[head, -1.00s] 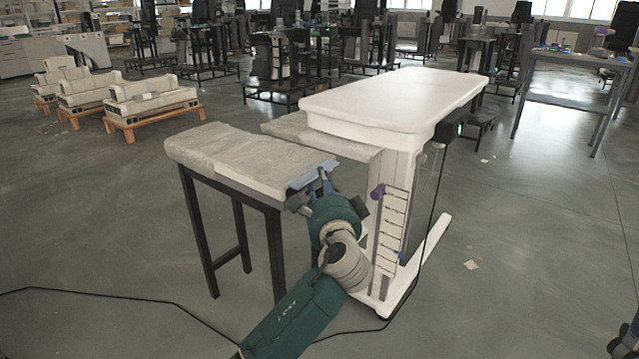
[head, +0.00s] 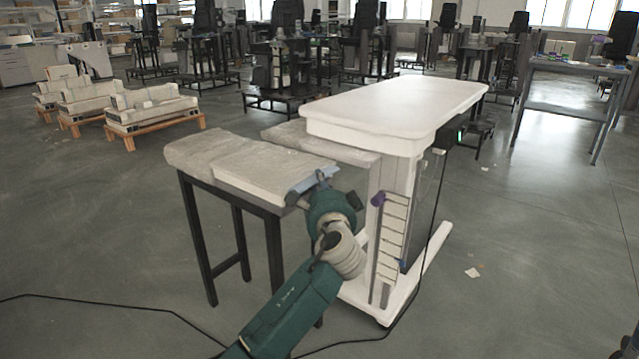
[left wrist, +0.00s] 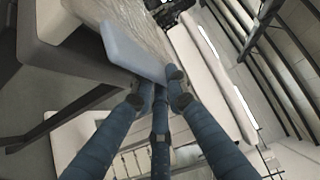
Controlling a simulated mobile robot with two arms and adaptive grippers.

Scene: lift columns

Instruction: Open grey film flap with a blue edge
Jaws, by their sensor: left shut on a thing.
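The grey film flap (head: 270,172) lies over the top of a small black-legged stand. Its light blue edge (head: 312,181) is at the stand's right end, near the white table. My left gripper (head: 322,178) is at this edge, with my green arm coming up from below. In the left wrist view, the blue edge (left wrist: 130,50) is a smooth pale strip beside wrinkled, shiny film (left wrist: 125,15). The left fingers (left wrist: 160,88) are close together at the strip's lower end, shut on it. The exact contact is small and partly hidden. My right gripper is not clearly seen.
A white-topped lift table (head: 395,105) stands close behind and right of the stand, with a slotted side panel (head: 391,235). A black cable (head: 110,293) crosses the floor. Pallets with wrapped white pieces (head: 150,108) stand at left. Floor at left and right is open.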

